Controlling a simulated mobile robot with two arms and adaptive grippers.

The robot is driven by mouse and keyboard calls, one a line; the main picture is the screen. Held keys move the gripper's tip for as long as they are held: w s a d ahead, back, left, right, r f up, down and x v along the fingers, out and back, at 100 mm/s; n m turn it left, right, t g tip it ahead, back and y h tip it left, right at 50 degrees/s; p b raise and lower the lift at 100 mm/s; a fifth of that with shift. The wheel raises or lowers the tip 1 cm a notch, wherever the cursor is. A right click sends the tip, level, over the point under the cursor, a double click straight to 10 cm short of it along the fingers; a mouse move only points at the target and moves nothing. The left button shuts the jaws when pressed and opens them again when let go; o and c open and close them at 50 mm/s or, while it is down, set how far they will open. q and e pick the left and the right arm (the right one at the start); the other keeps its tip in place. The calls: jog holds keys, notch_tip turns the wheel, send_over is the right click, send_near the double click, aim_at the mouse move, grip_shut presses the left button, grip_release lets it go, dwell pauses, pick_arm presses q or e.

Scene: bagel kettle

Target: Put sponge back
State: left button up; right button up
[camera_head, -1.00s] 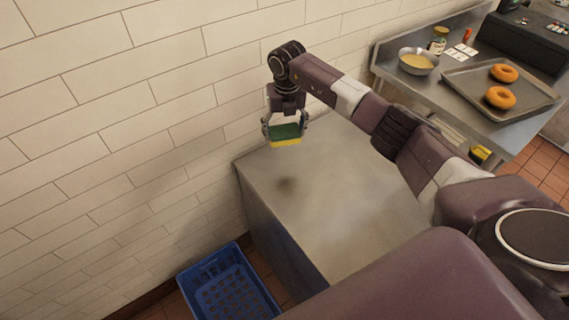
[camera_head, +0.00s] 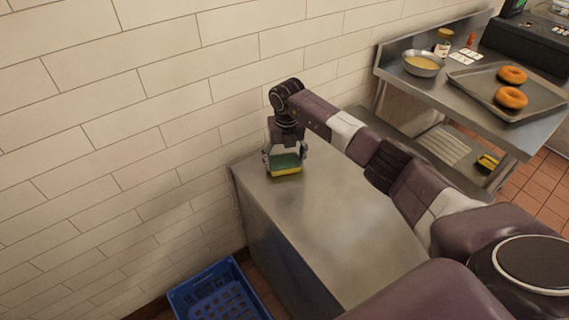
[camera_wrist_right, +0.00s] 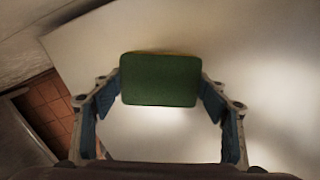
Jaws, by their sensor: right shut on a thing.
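The sponge (camera_head: 285,165) is green on top and yellow below. My right gripper (camera_head: 285,160) is shut on it, one finger on each side, over the far left part of the steel counter (camera_head: 335,225). The sponge is very close to the counter top; I cannot tell whether it touches. In the right wrist view the sponge's green face (camera_wrist_right: 160,80) sits between the finger pads of my right gripper (camera_wrist_right: 160,95), with the pale counter surface behind it. My left gripper is not in view.
A blue crate (camera_head: 181,294) stands on the floor left of the counter. A tiled wall (camera_head: 150,110) runs behind. A steel table at the right bears a bowl (camera_head: 423,70), a tray (camera_head: 480,86) with two bagels and a jar (camera_head: 442,43). The counter's front is clear.

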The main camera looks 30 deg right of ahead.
aim_at(286, 165)
jog(key=shift+f, duration=0.1)
jog(key=o, duration=1.1)
notch_tip(286, 165, up, 12)
jog(key=s+p, duration=0.1)
jog(key=p, duration=0.9)
jog(key=shift+s+a+r, duration=0.2)
